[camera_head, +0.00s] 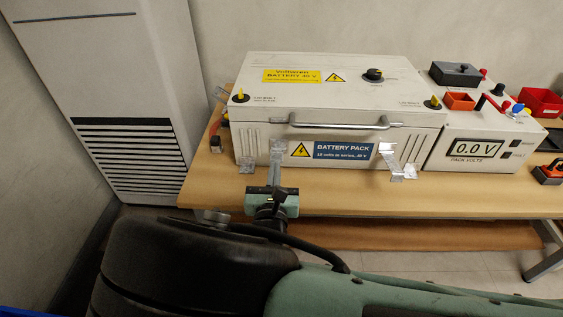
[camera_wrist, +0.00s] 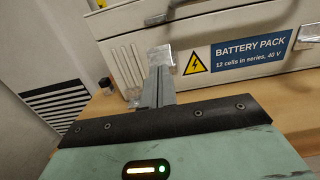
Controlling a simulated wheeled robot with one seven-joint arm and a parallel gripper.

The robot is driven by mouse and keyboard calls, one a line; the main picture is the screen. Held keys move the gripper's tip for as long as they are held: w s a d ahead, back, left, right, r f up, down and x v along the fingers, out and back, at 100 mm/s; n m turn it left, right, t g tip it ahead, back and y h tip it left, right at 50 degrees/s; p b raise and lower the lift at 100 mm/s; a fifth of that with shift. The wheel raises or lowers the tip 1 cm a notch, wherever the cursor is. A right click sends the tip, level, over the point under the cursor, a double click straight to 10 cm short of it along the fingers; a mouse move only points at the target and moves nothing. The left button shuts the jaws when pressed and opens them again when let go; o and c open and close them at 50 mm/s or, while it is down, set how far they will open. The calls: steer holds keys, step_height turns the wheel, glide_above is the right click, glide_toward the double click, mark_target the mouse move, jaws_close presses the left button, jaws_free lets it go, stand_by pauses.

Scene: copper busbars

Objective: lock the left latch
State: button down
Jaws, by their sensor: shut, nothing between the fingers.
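The battery pack (camera_head: 330,105) is a white case with its lid on, standing on the wooden table. The left latch (camera_head: 277,146) is a clear piece on the case's front, left of the blue label; it shows in the wrist view (camera_wrist: 160,54) behind my fingertips. A clear lower piece (camera_head: 247,166) sticks out to its left, partly hidden. The right latch (camera_head: 388,150) is also clear, its lower part sticking outward. My gripper (camera_head: 276,168) is shut and empty, fingers pointing at the left latch; in the wrist view (camera_wrist: 160,75) they overlap it. I cannot tell whether they touch.
A lid handle (camera_head: 338,124) juts from the case front between the latches. A meter box (camera_head: 480,145) reading 0.0 V stands close on the right. A strip of table (camera_head: 340,190) in front is bare.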

mark_target(276, 152)
steer(key=w+r+g+p, duration=0.1)
steer(key=r+g+p, duration=0.1)
steer(key=p, duration=0.2)
steer(key=w+r+g+p, duration=0.2)
steer(key=r+p, duration=0.1)
steer(key=p, duration=0.1)
steer(key=w+r+g+p, duration=0.1)
steer(key=r+g+p, duration=0.1)
steer(key=g+p, duration=0.1)
steer(key=shift+w+d+r+p, duration=0.2)
steer(key=shift+w+p, duration=0.2)
steer(key=shift+p, duration=0.35)
steer(key=shift+w+r+g+p, duration=0.15)
steer(key=shift+w+r+g, duration=0.05)
steer(key=shift+w+g, duration=0.3)
steer(key=shift+w+r+g+p, duration=0.15)
steer(key=shift+w+g, duration=0.25)
steer(key=shift+g, duration=0.1)
steer(key=shift+w+r, duration=0.2)
steer(key=shift+w, duration=0.45)
steer(key=shift+a, duration=0.1)
